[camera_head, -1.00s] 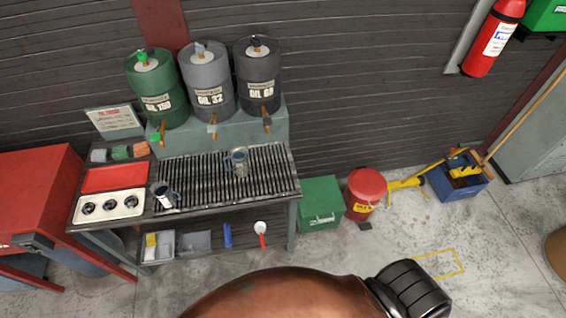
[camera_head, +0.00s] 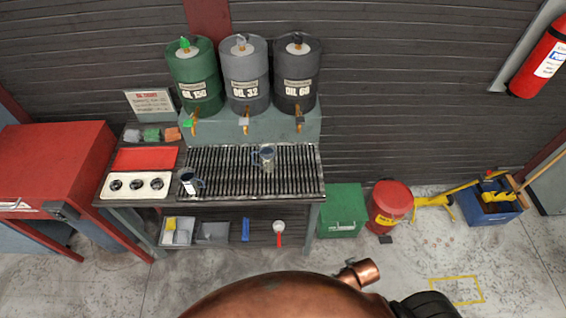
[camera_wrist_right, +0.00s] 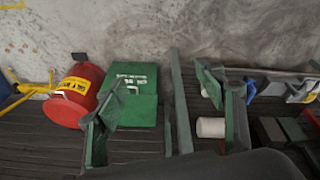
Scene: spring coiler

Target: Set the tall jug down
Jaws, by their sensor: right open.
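Two grey metal jugs with blue handles stand on the bench in the head view. One jug (camera_head: 267,160) is upright on the slatted grate (camera_head: 225,183), below the oil drums. The other jug (camera_head: 189,185) is at the grate's left end, by the white cup tray. I cannot tell for certain which is the tall jug. My right gripper (camera_wrist_right: 165,112) shows in the right wrist view, open, its green-padded fingers wide apart with no jug between them. It is outside the head view. My left gripper is in neither view.
Three oil drums (camera_head: 245,80) stand on a raised shelf behind the grate. A green box (camera_head: 342,210), a red bucket (camera_head: 389,205) and a blue crate (camera_head: 490,205) stand on the floor to the right. A red cabinet (camera_head: 55,170) is at left. The floor in front is clear.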

